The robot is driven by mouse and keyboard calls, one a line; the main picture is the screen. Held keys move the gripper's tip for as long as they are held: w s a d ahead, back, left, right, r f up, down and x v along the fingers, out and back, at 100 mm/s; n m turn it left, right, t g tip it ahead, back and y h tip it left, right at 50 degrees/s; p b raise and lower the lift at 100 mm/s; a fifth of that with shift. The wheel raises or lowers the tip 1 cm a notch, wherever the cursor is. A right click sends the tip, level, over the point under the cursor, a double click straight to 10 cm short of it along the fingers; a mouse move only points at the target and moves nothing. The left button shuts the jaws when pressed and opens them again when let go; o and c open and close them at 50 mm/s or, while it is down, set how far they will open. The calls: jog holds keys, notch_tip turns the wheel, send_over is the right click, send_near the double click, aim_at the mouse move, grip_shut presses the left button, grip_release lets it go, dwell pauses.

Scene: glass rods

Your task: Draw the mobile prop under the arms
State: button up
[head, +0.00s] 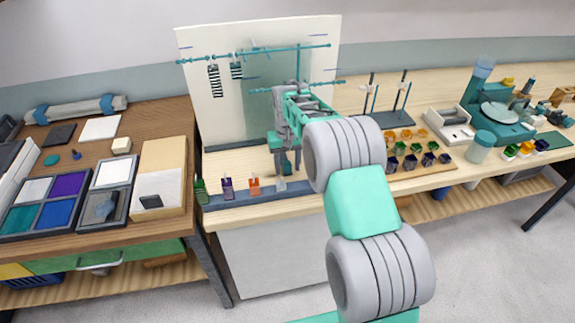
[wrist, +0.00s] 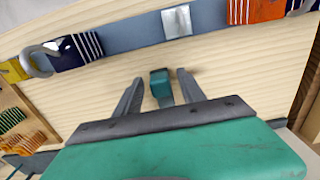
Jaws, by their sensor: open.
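The mobile stands before a cream board in the head view, with an upper teal arm (head: 255,53) and a lower one (head: 318,85) on a thin post (head: 298,62). Two striped pieces (head: 214,80) hang from the upper arm. My gripper (head: 285,168) points down in front of it, low over the bench. In the wrist view my gripper (wrist: 157,88) is open, its fingers on either side of a small teal block (wrist: 160,82), with gaps showing at both sides. I cannot tell for sure that this block is the prop; its lower part is hidden.
A blue-grey rail (head: 325,187) along the bench's front edge holds striped blocks, among them an orange one (head: 254,186) and a purple one (head: 227,188), and a silver piece (wrist: 177,20). Thin stands (head: 369,95) and coloured pieces (head: 408,150) are to the right.

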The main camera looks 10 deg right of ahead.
notch_tip(320, 180, up, 7)
jog(key=shift+r+b, duration=0.1)
jog(key=shift+b, duration=0.55)
jog(key=shift+r, duration=0.3)
jog(key=shift+s+r, duration=0.1)
jog(key=shift+r, duration=0.1)
jog(key=s+r+t, duration=0.2)
jog(key=s+r, duration=0.6)
jog(key=s, duration=0.5)
jog(key=s+f+t, duration=0.1)
jog(key=s+f, duration=0.3)
jog(key=s, duration=1.1)
jog(key=shift+s+f+t, duration=0.2)
jog(key=shift+t, duration=0.1)
